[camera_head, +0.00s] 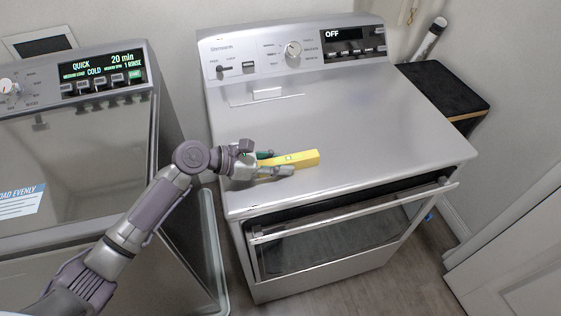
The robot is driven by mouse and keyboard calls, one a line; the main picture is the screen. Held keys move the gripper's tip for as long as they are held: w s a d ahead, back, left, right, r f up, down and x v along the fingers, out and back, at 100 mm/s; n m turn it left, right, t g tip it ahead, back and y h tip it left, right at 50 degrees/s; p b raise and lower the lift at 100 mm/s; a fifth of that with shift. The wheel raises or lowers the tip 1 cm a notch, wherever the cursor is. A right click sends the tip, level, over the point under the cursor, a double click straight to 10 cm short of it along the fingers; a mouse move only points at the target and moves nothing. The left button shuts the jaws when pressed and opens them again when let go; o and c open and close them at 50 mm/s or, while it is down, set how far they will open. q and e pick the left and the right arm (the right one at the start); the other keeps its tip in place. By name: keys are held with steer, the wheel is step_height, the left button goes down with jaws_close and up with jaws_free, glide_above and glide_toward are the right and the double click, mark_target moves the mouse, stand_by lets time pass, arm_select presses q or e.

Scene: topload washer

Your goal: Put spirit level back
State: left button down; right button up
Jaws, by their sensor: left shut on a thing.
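The yellow spirit level (300,159) is a short bar over the left front part of the dryer's top. My left gripper (278,165) comes in from the left and is shut on the level's left end. The level's right end points right and is free. Its left end is partly hidden by the fingers. I cannot tell whether the level touches the dryer's top or is held just above it. My right gripper is not in view.
The grey dryer (385,120) has a wide, clear top and a front door that tilts partly open. The washer (80,140) stands at left with a label on its lid. A black-topped stand (445,88) is at back right, with a white tube (430,38) behind. A white door (520,265) is at right.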

arm_select(q)
steer(key=c, duration=0.9)
jaws_free()
steer(key=shift+c, duration=0.2)
steer(key=shift+r, duration=0.15)
steer(key=b+v, duration=0.1)
steer(key=v, duration=1.1)
